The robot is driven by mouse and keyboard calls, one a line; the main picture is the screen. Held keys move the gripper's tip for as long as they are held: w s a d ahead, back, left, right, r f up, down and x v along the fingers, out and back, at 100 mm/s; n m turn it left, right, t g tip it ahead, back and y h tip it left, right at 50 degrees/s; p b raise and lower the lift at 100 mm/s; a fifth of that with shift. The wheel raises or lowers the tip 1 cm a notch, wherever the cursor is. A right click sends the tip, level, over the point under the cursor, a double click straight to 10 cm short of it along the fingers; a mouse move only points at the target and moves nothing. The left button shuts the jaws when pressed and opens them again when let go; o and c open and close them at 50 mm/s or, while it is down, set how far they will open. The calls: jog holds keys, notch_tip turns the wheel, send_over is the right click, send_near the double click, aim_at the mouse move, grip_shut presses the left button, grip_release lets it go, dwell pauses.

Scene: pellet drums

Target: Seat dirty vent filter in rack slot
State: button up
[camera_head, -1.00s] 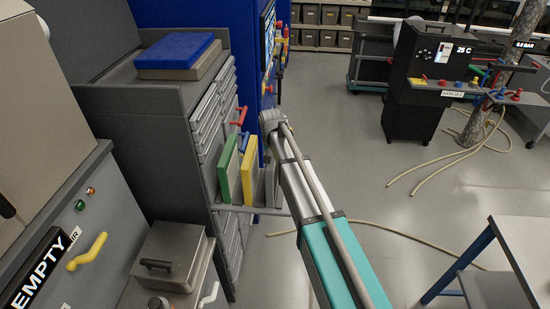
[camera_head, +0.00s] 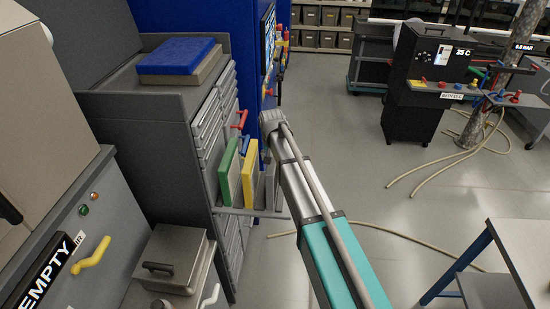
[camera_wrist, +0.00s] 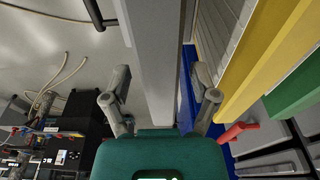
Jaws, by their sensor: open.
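A rack (camera_head: 240,211) on the side of the grey drawer cabinet holds a green-framed filter (camera_head: 230,171) and a yellow-framed filter (camera_head: 250,174), both upright. I cannot tell which filter is the dirty one. In the wrist view, the yellow filter (camera_wrist: 270,65) with its pale pleated face and the green filter (camera_wrist: 300,88) are to the right of my gripper (camera_wrist: 160,96). My gripper is open. A plain grey upright panel (camera_wrist: 155,60) shows between its fingers, with gaps on both sides; I cannot tell if it is a rack wall or a filter. In the head view the fingers are hidden.
A red handle (camera_wrist: 238,131) is close to the right finger in the wrist view. A blue cabinet (camera_head: 245,60) stands behind the rack. A grey case (camera_head: 172,258) sits at the lower left. Open floor with a loose hose (camera_head: 400,236) lies right of my arm.

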jog(key=shift+s+r+p, duration=0.25)
jog(key=shift+r+p, duration=1.35)
jog(key=shift+r, duration=0.1)
jog(key=shift+s+r+p, duration=0.25)
jog(key=shift+r+p, duration=1.3)
jog(key=shift+r, duration=0.15)
jog(key=shift+s+r+p, duration=0.25)
jog(key=shift+r+p, duration=1.35)
jog(key=shift+r, duration=0.1)
jog(key=shift+s+d, duration=0.25)
jog(key=shift+d, duration=0.05)
jog(key=s+d+g, duration=0.1)
jog(key=s+d, duration=2.2)
jog(key=s, duration=0.1)
jog(key=shift+d+g, duration=0.25)
jog(key=shift+g, duration=0.15)
jog(key=shift+f, duration=0.1)
notch_tip(320, 180, down, 23)
jog(key=b, duration=2.2)
jog(key=shift+b, duration=0.35)
